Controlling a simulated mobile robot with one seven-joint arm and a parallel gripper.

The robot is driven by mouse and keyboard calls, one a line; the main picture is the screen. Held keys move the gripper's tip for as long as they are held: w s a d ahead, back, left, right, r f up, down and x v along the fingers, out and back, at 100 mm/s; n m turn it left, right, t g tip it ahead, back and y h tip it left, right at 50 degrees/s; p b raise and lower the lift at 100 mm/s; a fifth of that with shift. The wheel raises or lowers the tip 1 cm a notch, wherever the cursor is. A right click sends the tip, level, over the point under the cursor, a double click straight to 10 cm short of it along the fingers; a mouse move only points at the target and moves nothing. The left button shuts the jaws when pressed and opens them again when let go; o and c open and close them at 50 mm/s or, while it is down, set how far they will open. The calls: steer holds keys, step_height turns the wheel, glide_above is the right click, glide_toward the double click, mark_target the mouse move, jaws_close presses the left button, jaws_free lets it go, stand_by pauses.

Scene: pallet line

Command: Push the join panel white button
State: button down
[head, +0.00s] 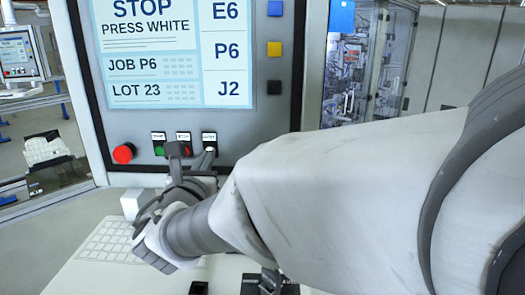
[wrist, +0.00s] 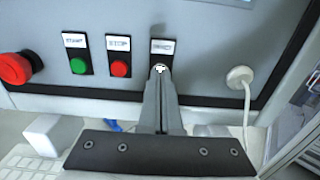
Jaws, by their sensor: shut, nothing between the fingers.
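The panel (head: 240,125) stands upright in front of me, with a screen (head: 150,50) reading "STOP PRESS WHITE". The white button (wrist: 160,68) sits under a label at the right end of the button row; it also shows in the head view (head: 210,150). My gripper (wrist: 160,84) is shut and empty. Its fingertips are right at the white button and cover its lower part in the wrist view. I cannot tell whether they touch it or whether it is pressed in. In the head view my arm reaches in from the right.
A green button (wrist: 78,66), a red button (wrist: 119,68) and a large red mushroom knob (wrist: 14,68) lie left of the white button. A white plug with a cable (wrist: 239,76) is to its right. A keyboard (head: 108,240) lies on the ledge below.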

steer(key=shift+w, duration=0.25)
steer(key=shift+s, duration=2.55)
